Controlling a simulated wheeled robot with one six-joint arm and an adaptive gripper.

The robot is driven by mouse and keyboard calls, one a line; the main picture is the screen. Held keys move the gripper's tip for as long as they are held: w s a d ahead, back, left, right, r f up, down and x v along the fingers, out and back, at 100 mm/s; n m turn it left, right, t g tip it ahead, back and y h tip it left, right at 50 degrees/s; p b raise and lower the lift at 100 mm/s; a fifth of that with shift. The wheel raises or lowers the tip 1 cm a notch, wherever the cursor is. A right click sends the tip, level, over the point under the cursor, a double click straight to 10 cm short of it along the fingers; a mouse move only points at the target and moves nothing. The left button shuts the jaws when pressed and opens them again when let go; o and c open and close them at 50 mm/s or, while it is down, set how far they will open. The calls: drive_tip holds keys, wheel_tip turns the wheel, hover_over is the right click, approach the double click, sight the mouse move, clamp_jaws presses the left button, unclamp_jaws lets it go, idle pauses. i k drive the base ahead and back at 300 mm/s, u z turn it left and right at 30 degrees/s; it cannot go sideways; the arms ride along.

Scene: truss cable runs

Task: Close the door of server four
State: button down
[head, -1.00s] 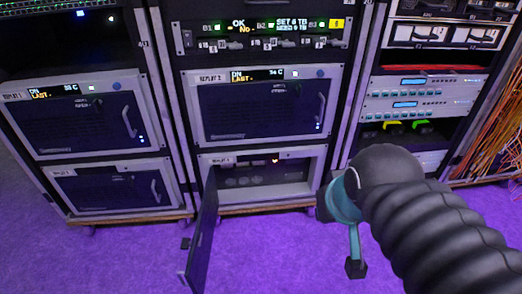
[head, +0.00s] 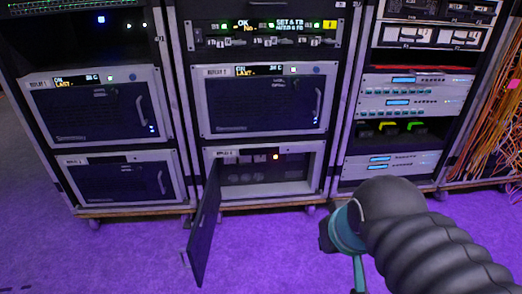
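The server with its door open (head: 266,173) is the lower unit of the middle rack. Its label is too small to read surely. An amber light glows inside its bay. Its dark door (head: 206,236) is hinged at the left side and swings out toward me, standing over the purple floor. The door's handle (head: 184,259) shows at its outer edge. My arm reaches in from the lower right. My gripper (head: 358,275) is to the right of the open door and apart from it, partly cut off by the bottom edge. Its fingers are not clear.
The server above (head: 265,103) has its door shut. Two servers in the left rack, upper (head: 95,108) and lower (head: 115,181), are also shut. Loose orange cables (head: 490,140) hang at the right. Purple floor (head: 280,250) is clear between the door and my arm.

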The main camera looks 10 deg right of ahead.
sight(197, 249)
drive_tip(key=z, duration=3)
drive_tip(key=k, duration=1.5)
drive_tip(key=u, duration=2.35)
drive_tip(key=i, duration=0.45)
drive_tip(key=u, duration=0.85)
